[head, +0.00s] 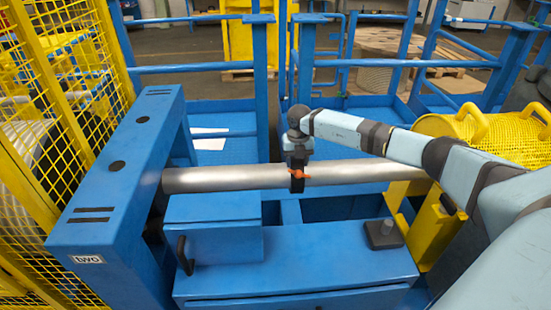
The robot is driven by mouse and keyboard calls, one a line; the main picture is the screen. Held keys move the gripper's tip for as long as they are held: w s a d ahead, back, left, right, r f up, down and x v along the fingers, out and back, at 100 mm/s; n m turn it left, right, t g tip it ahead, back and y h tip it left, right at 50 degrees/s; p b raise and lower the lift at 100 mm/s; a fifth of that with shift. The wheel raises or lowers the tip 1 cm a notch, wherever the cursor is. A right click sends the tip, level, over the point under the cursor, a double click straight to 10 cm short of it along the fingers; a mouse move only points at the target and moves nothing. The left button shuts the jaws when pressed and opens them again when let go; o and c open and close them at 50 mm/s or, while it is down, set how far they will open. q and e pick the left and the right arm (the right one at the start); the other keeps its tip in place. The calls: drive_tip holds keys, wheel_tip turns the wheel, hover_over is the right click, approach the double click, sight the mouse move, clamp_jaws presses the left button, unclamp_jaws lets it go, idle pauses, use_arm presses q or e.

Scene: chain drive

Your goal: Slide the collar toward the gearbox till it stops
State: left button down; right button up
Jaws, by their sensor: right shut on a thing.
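A long silver shaft (225,178) runs level from the blue frame on the left to the yellow housing on the right. A narrow dark collar (297,186) with a small orange part (300,174) sits on the shaft near its middle. My right gripper (298,170) reaches down from above and is shut on the collar; its fingertips are hard to make out. Bare shaft shows on both sides of the collar. I cannot tell for certain which housing is the gearbox. My left gripper is not in view.
A blue frame (127,165) stands at left beside yellow mesh guards (50,75). A yellow mesh cover (490,138) with handles is at right, partly behind my arm. A blue cabinet (300,262) with a grey block (383,235) lies in front. Blue railings (215,68) stand behind.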

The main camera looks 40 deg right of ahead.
sight(311, 167)
drive_tip(key=d, duration=0.1)
drive_tip(key=s+d, duration=0.2)
drive_tip(key=d, duration=0.1)
drive_tip(key=shift+s, duration=0.25)
drive_tip(key=shift+d, duration=0.1)
drive_tip(key=o, duration=1)
drive_tip(key=shift+d, duration=0.1)
drive_tip(key=shift+o, duration=1.4)
drive_tip(key=shift+s, duration=0.15)
